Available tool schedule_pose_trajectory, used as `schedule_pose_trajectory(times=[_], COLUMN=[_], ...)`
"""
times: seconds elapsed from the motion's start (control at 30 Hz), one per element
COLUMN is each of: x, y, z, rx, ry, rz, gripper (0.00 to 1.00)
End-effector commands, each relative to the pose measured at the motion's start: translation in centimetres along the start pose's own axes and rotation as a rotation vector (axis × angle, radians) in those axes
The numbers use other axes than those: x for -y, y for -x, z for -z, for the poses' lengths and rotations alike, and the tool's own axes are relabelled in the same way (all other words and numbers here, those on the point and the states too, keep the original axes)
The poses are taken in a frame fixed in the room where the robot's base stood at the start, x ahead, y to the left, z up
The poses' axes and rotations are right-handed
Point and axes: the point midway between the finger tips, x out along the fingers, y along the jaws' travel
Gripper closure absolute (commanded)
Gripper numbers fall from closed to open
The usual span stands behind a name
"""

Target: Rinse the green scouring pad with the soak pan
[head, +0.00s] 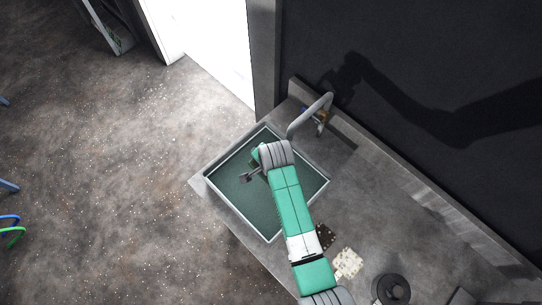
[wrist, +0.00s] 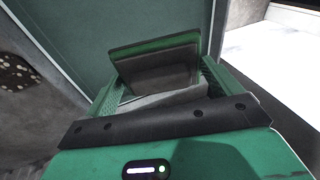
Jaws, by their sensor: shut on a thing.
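The soak pan (head: 222,205) is a square, pale-rimmed basin with a dark teal inside, set at the left end of the grey counter. My gripper (head: 247,176) is over or inside the pan; its height above the bottom is unclear. In the wrist view my gripper (wrist: 160,82) is shut on the scouring pad (wrist: 155,62), a block with a green edge and a dark grey face, between the two fingers. The pan's teal inside (wrist: 75,30) lies beyond it. In the head view the pad cannot be told clearly apart from the gripper.
A grey curved faucet (head: 312,112) stands at the pan's back corner. On the counter right of the pan are a dark dotted block (head: 325,236), a cream block (head: 347,263) and a black round piece (head: 393,289). A dark wall (head: 420,90) rises behind.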

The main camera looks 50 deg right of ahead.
Motion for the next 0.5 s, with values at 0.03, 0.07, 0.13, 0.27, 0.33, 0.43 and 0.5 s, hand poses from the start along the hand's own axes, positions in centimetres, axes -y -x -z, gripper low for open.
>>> schedule_pose_trajectory(times=[0.03, 0.07, 0.13, 0.27, 0.33, 0.43, 0.5], x=[0.0, 0.0, -0.1, -0.4, -0.6, -0.9, -1.2], y=[-0.1, -0.1, -0.3, -1.1, -1.7, -2.8, -3.6], z=[0.0, 0.0, 0.0, -0.2, -0.3, -0.4, -0.6], rx=[0.0, 0.0, 0.0, 0.0, 0.0, 0.0, 0.0], ry=[0.0, 0.0, 0.001, 0.001, 0.001, 0.001, 0.001], rz=[0.0, 0.0, 0.0, -0.001, -0.001, -0.001, -0.001], gripper=[0.32, 0.32, 0.32, 0.32, 0.32, 0.32, 0.32])
